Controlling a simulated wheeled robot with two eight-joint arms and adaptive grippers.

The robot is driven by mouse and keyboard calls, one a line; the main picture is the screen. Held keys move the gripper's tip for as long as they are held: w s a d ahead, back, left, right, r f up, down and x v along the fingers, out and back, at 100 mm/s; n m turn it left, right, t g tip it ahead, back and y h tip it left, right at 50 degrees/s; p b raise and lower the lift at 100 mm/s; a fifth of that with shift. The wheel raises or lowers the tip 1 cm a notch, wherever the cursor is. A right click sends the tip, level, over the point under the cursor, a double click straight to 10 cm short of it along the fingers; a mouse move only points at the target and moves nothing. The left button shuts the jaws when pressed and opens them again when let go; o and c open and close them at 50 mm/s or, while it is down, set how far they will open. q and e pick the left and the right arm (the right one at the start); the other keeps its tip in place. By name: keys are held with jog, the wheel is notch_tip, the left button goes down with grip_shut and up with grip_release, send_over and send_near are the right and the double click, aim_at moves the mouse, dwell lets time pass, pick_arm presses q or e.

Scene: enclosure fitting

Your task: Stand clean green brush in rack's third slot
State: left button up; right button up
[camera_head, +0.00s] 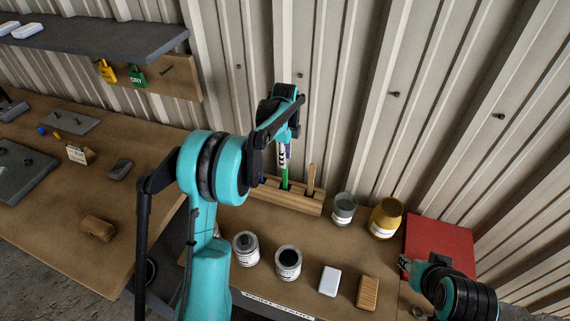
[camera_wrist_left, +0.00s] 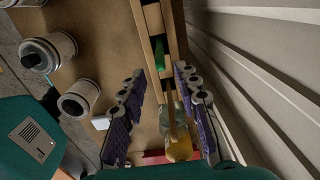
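The green brush (camera_head: 285,178) stands upright in the wooden rack (camera_head: 300,201), with its lower part hidden in a slot. In the left wrist view the brush (camera_wrist_left: 160,56) shows beyond the fingertips, in the rack (camera_wrist_left: 141,30). I cannot tell the slot's number for certain. My left gripper (camera_head: 284,152) is above the brush in the head view. In the left wrist view the left gripper (camera_wrist_left: 158,82) has its fingers spread wide, with nothing gripped. My right gripper (camera_head: 404,265) is at the lower right, beside the red mat; its opening is unclear.
A wooden handle (camera_head: 311,177) stands in the rack right of the brush. A grey-green jar (camera_head: 344,209) and yellow jar (camera_head: 385,218) stand to the right. Two cans (camera_head: 288,263), a white block (camera_head: 330,281) and a ribbed block (camera_head: 368,293) are in front. The corrugated wall is close behind.

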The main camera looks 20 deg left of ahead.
pick_arm(q)
jog(key=shift+r, duration=0.45)
jog(key=s+d+r+n+t, duration=0.35)
jog(key=s+r+n, duration=0.45)
jog(key=s+r, duration=0.45)
jog(key=s+d+f+n+t, duration=0.1)
jog(key=s+f+n+t, duration=0.1)
jog(key=s+n, duration=0.3)
jog(key=s+d+f+n+t, duration=0.1)
jog(key=s+n, duration=0.4)
jog(key=s, duration=0.7)
jog(key=shift+s+d+f+t, duration=0.25)
jog(key=shift+f+t, duration=0.1)
jog(key=shift+f, duration=0.35)
jog(key=shift+f+b, duration=1.2)
jog(key=shift+f, duration=0.05)
